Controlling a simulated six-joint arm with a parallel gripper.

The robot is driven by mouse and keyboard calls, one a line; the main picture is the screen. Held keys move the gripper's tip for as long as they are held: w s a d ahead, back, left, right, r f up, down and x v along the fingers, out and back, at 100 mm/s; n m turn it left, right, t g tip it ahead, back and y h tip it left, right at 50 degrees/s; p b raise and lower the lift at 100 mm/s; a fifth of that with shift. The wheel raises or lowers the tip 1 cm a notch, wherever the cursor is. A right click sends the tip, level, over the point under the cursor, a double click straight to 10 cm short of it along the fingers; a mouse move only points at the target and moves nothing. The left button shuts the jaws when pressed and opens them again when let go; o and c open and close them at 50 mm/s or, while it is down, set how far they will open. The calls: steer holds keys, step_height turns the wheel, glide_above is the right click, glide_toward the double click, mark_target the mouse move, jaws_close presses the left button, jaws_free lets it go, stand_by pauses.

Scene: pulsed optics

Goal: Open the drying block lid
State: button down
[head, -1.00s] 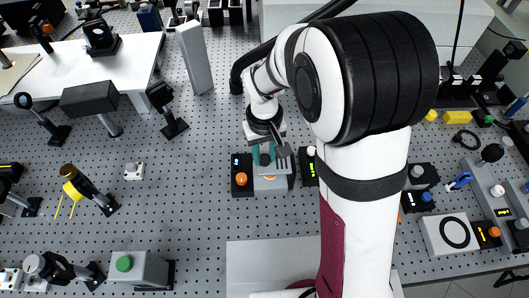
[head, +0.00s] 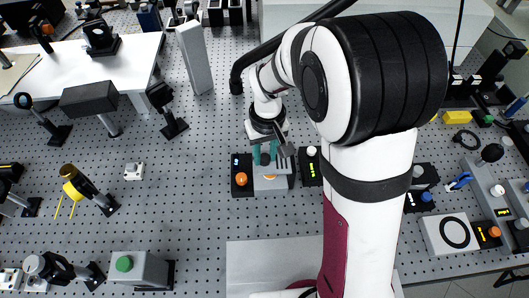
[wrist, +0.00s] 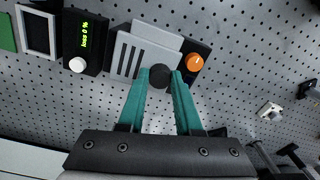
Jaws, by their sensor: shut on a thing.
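The drying block is a small light grey box (head: 272,184) near the middle of the perforated table. Its lid (wrist: 158,45) shows as a pale grey plate in the wrist view, with a round black knob (wrist: 160,76) on it. My gripper (wrist: 161,79) has teal fingers, one on each side of the knob and shut on it. In the head view my gripper (head: 265,158) reaches down over the block from behind. The fingers partly hide the block's face and the lid's near edge.
A black unit with an orange knob (head: 241,179) adjoins the block on its left in the head view. A black display box (head: 311,167) stands close on the right. Bare perforated table lies in front and to the left.

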mark_target(268, 157)
steer(key=d+r+y, duration=0.1)
steer(key=y, duration=0.1)
steer(key=d+r+y, duration=0.1)
steer(key=y, duration=0.1)
steer(key=shift+d+r, duration=0.1)
steer(key=shift+d, duration=0.05)
steer(key=d+y, duration=0.1)
steer(key=y, duration=0.1)
steer(key=d+r+y, duration=0.1)
steer(key=y, duration=0.2)
steer(key=d+y, duration=0.2)
steer(key=shift+d+r+y, duration=0.25)
steer(key=shift+y, duration=0.05)
steer(key=shift+d+f+y, duration=0.15)
steer(key=shift+d+y, duration=0.6)
steer(key=shift+y, duration=0.4)
steer(key=shift+d+f+y, duration=0.15)
steer(key=shift+d+y, duration=0.55)
steer(key=shift+y, duration=0.45)
steer(key=c, duration=0.6)
jaws_free()
steer(key=shift+d, duration=0.15)
